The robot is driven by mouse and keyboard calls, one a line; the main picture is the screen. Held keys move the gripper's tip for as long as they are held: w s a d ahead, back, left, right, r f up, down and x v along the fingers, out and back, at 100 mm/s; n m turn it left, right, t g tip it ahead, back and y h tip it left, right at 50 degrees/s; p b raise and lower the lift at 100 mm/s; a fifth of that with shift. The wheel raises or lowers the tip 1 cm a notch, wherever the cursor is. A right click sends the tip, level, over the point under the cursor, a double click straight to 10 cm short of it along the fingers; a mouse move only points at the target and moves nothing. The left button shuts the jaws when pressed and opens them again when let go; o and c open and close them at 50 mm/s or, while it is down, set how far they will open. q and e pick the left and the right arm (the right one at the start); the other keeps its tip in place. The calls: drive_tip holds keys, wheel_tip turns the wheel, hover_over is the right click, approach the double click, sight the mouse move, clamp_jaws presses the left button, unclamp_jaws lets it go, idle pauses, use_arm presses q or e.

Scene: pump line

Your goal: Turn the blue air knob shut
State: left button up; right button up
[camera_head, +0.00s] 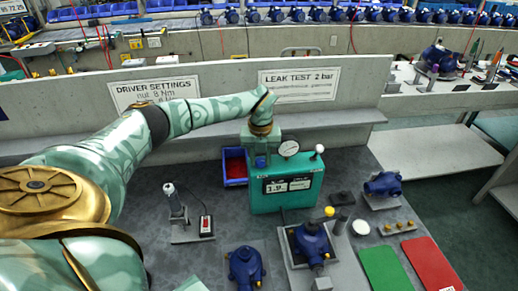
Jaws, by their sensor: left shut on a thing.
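The green leak-test box (284,192) stands on the grey bench, with a round gauge (288,148) and a white-tipped lever (318,151) on top. Its front display reads about 1.9. My left arm comes in from the left, and my left gripper (261,157) points down at the box's top left. It is shut on the blue air knob (260,162); only a small blue patch of the knob shows between the fingers. The knob's turn position is hidden. My right gripper is not in view.
A blue bin (235,167) with red contents stands left of the box. A blue pump (311,241) sits in a fixture in front, with others at its left (245,268) and right (383,185). Green (386,268) and red (431,263) mats lie at the right.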

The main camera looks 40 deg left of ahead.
sight(260, 161)
use_arm(q)
drive_tip(key=m+p, duration=0.2)
drive_tip(key=shift+r+m, duration=0.25)
drive_tip(key=shift+m, duration=0.15)
drive_tip(key=m+p, duration=0.1)
drive_tip(key=m, duration=0.2)
drive_tip(key=shift+m+p, duration=0.3)
drive_tip(key=shift+p, duration=0.05)
drive_tip(key=m+p, duration=0.1)
drive_tip(key=m, duration=0.2)
drive_tip(key=shift+f+m, duration=0.1)
drive_tip(key=shift+m, duration=0.2)
drive_tip(key=shift+m+p, duration=0.4)
drive_tip(key=shift+m, duration=1.2)
drive_tip(key=shift+f+m, duration=0.1)
drive_tip(key=shift+m, duration=0.2)
drive_tip(key=o, duration=1)
wheel_tip(260, 161, up, 16)
drive_tip(key=p, duration=0.2)
drive_tip(key=shift+p, duration=0.35)
